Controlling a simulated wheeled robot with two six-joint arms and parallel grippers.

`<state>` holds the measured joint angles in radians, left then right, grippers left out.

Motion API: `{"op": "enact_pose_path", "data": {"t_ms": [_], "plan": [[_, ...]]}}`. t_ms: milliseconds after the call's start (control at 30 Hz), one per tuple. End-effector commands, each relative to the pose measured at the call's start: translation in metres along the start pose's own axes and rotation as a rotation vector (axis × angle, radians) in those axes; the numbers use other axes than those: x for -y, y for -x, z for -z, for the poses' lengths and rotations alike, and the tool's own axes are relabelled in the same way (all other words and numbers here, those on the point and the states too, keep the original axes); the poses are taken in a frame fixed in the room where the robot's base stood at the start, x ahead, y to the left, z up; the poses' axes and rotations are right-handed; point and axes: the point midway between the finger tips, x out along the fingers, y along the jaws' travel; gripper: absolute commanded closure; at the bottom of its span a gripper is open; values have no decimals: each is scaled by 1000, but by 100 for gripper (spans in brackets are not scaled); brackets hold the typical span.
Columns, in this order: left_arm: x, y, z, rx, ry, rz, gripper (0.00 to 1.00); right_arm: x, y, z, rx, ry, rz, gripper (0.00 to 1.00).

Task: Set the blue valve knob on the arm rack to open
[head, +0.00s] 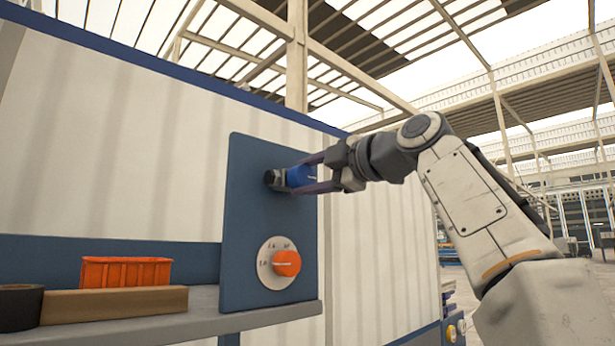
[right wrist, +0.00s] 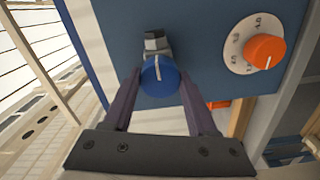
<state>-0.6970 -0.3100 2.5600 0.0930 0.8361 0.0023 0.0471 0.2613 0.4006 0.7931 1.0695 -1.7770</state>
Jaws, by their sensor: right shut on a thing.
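The blue valve knob (head: 300,176) sits at the upper part of a dark blue panel (head: 243,210), in front of a dark fitting (head: 272,179). My right gripper (head: 297,175) comes in from the right and is shut on the blue knob, one finger on each side. In the right wrist view the knob (right wrist: 160,77) shows between the fingertips (right wrist: 159,72). A white line on its face points roughly up the picture, towards the grey fitting (right wrist: 155,42). My left gripper is not in view.
An orange dial knob (head: 286,263) on a white numbered plate (head: 266,268) sits below the blue knob. A grey shelf (head: 215,320) holds an orange bin (head: 125,272), a brown box (head: 115,303) and a dark roll (head: 18,308). Open room lies right of the panel.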

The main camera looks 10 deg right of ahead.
Motion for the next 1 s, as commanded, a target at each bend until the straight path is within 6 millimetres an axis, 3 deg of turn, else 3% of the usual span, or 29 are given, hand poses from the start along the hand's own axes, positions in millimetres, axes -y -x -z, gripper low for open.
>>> {"op": "enact_pose_path", "data": {"t_ms": [100,133,200,600,1000], "plan": [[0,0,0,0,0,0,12,1,0,2,-4,3,3,97],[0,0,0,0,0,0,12,1,0,2,-4,3,3,34],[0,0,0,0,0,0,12,1,0,2,-3,2,3,12],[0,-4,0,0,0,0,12,1,7,-1,1,1,0,12],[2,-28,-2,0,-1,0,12,2,81,-1,5,3,-1,12]]}}
